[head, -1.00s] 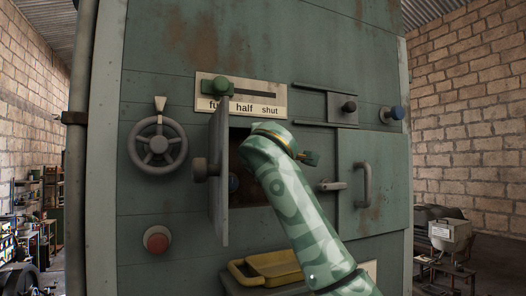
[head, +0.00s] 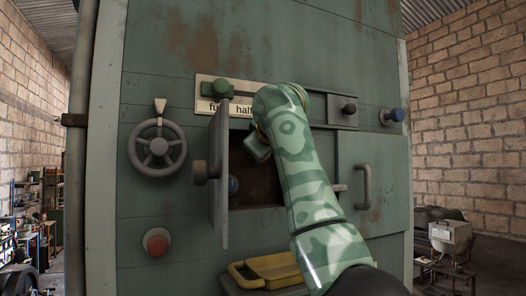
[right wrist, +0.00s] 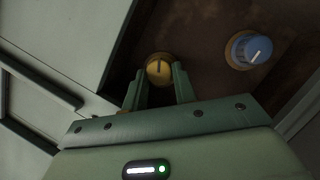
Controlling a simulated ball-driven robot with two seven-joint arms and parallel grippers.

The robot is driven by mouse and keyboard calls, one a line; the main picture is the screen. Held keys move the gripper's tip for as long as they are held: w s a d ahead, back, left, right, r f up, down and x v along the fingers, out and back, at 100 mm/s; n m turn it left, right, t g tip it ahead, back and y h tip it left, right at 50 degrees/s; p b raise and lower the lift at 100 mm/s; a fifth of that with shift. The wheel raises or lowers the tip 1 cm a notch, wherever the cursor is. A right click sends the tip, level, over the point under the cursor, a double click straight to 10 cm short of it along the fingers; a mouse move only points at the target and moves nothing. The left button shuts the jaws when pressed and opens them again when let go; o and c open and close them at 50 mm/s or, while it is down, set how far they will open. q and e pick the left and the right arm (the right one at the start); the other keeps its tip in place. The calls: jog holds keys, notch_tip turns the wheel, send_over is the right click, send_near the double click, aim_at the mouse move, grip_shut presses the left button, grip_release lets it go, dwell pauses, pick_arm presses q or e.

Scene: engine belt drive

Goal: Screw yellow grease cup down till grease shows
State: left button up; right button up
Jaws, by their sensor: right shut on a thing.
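The yellow grease cup (right wrist: 160,69) is a small round knob with a dark mark on its face. It shows in the right wrist view, inside the dark recess (head: 258,186) behind the open door. My right gripper (right wrist: 161,75) has one finger on each side of the cup and is shut on it. In the head view my patterned right arm hides the cup and most of the gripper. No grease can be made out. My left gripper is in no view.
The open door (head: 219,180) stands edge-on at the recess's left.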

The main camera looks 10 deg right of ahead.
jog(key=m, duration=0.1)
jog(key=m+g+y, duration=0.1)
jog(key=m+y, duration=0.1)
jog(key=shift+w+d+f, duration=0.1)
jog(key=shift+d+f, duration=0.1)
jog(key=shift+f, duration=0.05)
jog(key=shift+m, duration=0.3)
dwell(0.4)
jog(key=o, duration=0.7)
jog(key=shift+r, duration=0.15)
jog(key=b+v, duration=0.8)
jog(key=v, duration=0.8)
jog(key=shift+d+r, duration=0.25)
